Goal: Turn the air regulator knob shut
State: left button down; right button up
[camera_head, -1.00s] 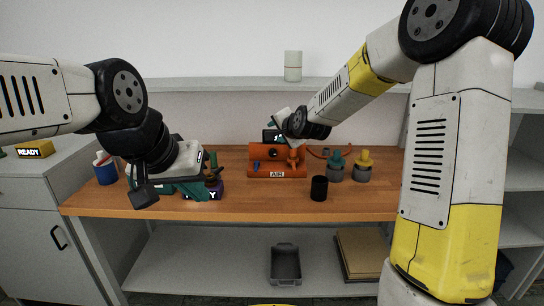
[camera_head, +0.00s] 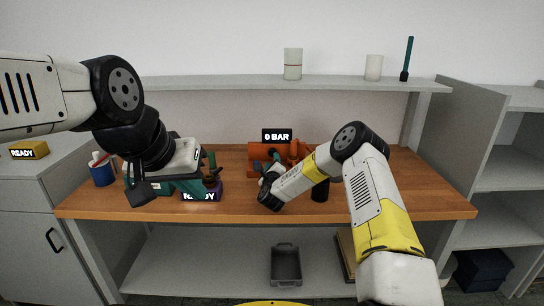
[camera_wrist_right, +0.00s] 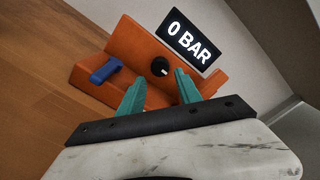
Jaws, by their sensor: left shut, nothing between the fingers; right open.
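The orange air regulator (camera_head: 256,153) stands at the back of the wooden bench, partly hidden by my right arm. In the right wrist view its body (camera_wrist_right: 136,47) carries a round black knob (camera_wrist_right: 160,67) with a white mark, a blue lever (camera_wrist_right: 105,71) and a display (camera_wrist_right: 188,42) reading "0 BAR". The display also shows in the head view (camera_head: 277,136). My right gripper (camera_head: 270,166) is open in front of the regulator. Its teal fingers (camera_wrist_right: 161,88) are apart, with the knob beyond the gap, not held. My left gripper (camera_head: 212,179) is shut and empty over the bench's left part.
A "READY" box (camera_head: 201,196) sits under my left gripper. A blue cup (camera_head: 103,172) stands at the bench's left end. A black cylinder (camera_head: 320,191) is beside my right arm. The bench's right end (camera_head: 430,196) is clear. A grey shelf (camera_head: 220,82) runs above.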

aim_at(272, 154)
jog(key=w, duration=0.6)
grip_shut()
